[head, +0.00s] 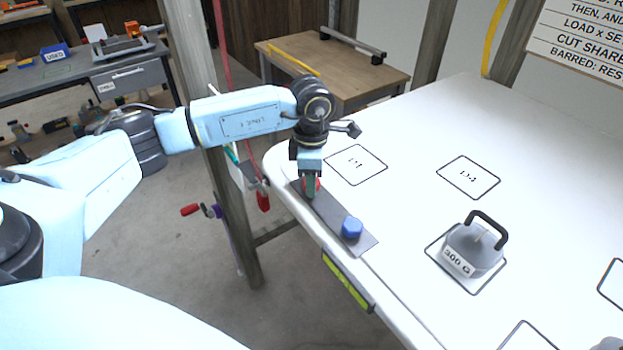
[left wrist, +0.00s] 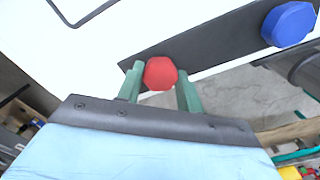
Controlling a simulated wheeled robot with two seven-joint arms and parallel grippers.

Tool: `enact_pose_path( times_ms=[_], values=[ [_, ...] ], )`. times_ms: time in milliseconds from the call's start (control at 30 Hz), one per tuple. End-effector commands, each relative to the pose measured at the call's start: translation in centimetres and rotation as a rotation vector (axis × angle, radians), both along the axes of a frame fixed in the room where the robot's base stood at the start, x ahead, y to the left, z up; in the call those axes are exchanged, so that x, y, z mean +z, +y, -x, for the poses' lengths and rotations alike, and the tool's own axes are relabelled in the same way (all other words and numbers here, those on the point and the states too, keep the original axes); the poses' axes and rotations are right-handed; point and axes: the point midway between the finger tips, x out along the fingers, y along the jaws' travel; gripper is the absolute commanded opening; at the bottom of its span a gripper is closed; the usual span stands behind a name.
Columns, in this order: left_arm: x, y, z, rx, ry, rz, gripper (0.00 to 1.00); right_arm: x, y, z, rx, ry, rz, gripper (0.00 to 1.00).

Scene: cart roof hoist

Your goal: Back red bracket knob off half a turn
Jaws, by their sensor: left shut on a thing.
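The red bracket knob (left wrist: 160,73) sits on a dark grey bracket plate (head: 329,215) at the near left edge of the white table. My left gripper (head: 311,186) points down over the plate's far end and is shut on the red knob. In the left wrist view its green fingers (left wrist: 160,85) stand on either side of the knob. In the head view the fingers mostly hide the red knob. A blue knob (head: 352,227) stands on the same plate, nearer and to the right, untouched. My right gripper is not in view.
A grey weight marked 300 G (head: 474,248) with a black handle stands on the white table (head: 410,150) among outlined squares. A wooden post (head: 228,190) with red cords and a red-handled crank (head: 192,210) is left of the table. A wooden bench (head: 340,62) stands behind.

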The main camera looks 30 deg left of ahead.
Motion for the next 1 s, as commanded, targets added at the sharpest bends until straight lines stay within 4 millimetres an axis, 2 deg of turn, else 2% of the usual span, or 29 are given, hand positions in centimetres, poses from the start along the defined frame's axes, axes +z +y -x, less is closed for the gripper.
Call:
enact_pose_path(
  times_ms=[1000],
  values=[
    [-0.15,-0.04,0.11,0.963,0.003,-0.002,0.14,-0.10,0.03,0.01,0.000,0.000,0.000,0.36]
  ],
)
